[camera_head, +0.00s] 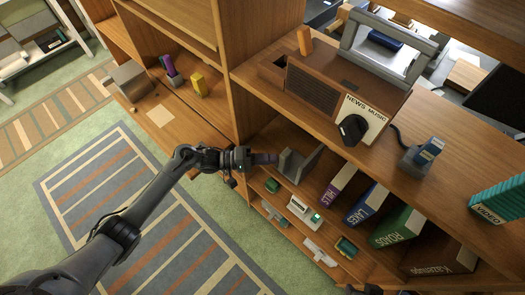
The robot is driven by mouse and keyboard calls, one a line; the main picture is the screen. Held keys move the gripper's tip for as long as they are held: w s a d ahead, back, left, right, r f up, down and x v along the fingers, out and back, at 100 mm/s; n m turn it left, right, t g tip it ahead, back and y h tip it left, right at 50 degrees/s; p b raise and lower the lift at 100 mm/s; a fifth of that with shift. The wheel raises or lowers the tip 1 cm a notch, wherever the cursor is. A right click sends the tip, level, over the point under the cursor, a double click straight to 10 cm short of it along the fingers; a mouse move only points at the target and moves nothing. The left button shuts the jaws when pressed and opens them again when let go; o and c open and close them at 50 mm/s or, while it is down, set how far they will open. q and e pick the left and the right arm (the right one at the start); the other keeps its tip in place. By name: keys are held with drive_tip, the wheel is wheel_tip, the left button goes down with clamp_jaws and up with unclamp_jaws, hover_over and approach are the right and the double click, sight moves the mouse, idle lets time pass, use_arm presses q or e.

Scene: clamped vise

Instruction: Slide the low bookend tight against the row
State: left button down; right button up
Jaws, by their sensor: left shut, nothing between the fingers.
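The low grey bookend (297,165) stands on the middle shelf of the brown bookcase, left of the books. The row of books has a purple book (338,185), a blue book (368,203), a green book (398,227) and a brown book (440,256). A gap of bare shelf shows between the bookend and the purple book. My left gripper (270,158) is shut and empty, its fingertips at the bookend's left side. I cannot tell whether they touch it. My right gripper is not in view.
A brown radio (330,88) and a blue-grey handset (425,152) stand on the bookcase top above the shelf. Small items, including a white one (303,210), lie on the lower shelf.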

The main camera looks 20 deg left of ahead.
use_arm(q)
drive_tip(key=s+d+p, duration=0.1)
drive_tip(key=d+p, duration=0.1)
drive_tip(key=d, duration=0.2)
drive_tip(key=s+d+p, duration=0.1)
drive_tip(key=s+d, duration=0.1)
drive_tip(key=d, duration=0.2)
drive_tip(key=s+d+p, duration=0.1)
drive_tip(key=d+p, duration=0.1)
drive_tip(key=d, duration=0.3)
drive_tip(key=shift+s+r+p, duration=0.15)
drive_tip(key=shift+s+p, duration=0.15)
drive_tip(key=shift+p, duration=0.05)
drive_tip(key=shift+s+d, duration=0.2)
drive_tip(key=shift+d, duration=0.4)
drive_tip(key=shift+a, duration=0.15)
